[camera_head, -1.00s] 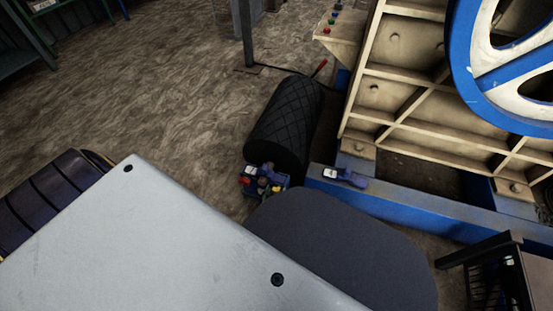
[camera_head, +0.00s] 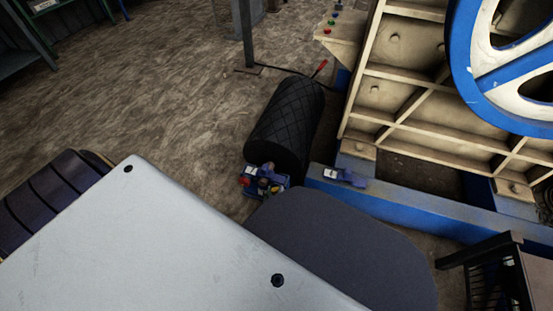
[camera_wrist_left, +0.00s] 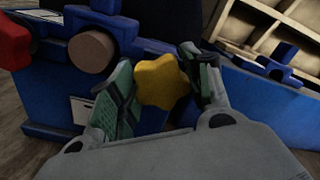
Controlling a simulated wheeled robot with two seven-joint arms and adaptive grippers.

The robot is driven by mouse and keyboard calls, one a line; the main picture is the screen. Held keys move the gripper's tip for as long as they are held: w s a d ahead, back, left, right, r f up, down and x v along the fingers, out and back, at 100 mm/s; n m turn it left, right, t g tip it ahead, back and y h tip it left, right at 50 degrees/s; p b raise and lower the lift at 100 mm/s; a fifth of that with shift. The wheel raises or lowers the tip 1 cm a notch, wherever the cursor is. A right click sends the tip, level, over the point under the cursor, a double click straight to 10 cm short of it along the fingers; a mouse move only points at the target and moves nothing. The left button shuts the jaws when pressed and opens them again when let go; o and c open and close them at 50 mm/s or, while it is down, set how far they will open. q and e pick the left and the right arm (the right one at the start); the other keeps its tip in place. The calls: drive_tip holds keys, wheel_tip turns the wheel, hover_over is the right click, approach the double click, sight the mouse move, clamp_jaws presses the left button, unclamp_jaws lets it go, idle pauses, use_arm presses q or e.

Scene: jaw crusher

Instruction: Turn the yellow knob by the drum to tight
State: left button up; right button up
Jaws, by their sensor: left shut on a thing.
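The yellow lobed knob (camera_wrist_left: 163,80) is on the front of a blue housing (camera_wrist_left: 50,90) in the left wrist view. My left gripper (camera_wrist_left: 158,62) is shut on it, with one green-padded finger on each side. In the head view, the knob (camera_head: 276,190) is a tiny yellow spot at the near end of the black drum (camera_head: 285,120). The gripper's fingers are hard to make out there. My right gripper is not in view.
A red knob (camera_wrist_left: 12,45) and a brown round knob (camera_wrist_left: 92,52) are left of the yellow one. A blue beam (camera_head: 410,206) and the cream crusher frame (camera_head: 400,85) stand right of the drum. Open floor (camera_head: 150,80) lies to the left.

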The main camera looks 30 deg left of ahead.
sight(276, 191)
use_arm(q)
drive_tip(key=shift+n, duration=0.8)
drive_tip(key=o, duration=1)
drive_tip(key=shift+o, duration=0.2)
drive_tip(key=shift+r, duration=0.1)
drive_tip(key=shift+r, duration=1.6)
drive_tip(key=shift+d+r, duration=0.15)
drive_tip(key=shift+r, duration=0.8)
drive_tip(key=shift+d+r, duration=0.15)
drive_tip(key=shift+r, duration=0.75)
drive_tip(key=shift+a+r, duration=0.15)
drive_tip(key=shift+r, duration=0.6)
drive_tip(key=shift+a+r, duration=0.15)
drive_tip(key=shift+r, duration=0.55)
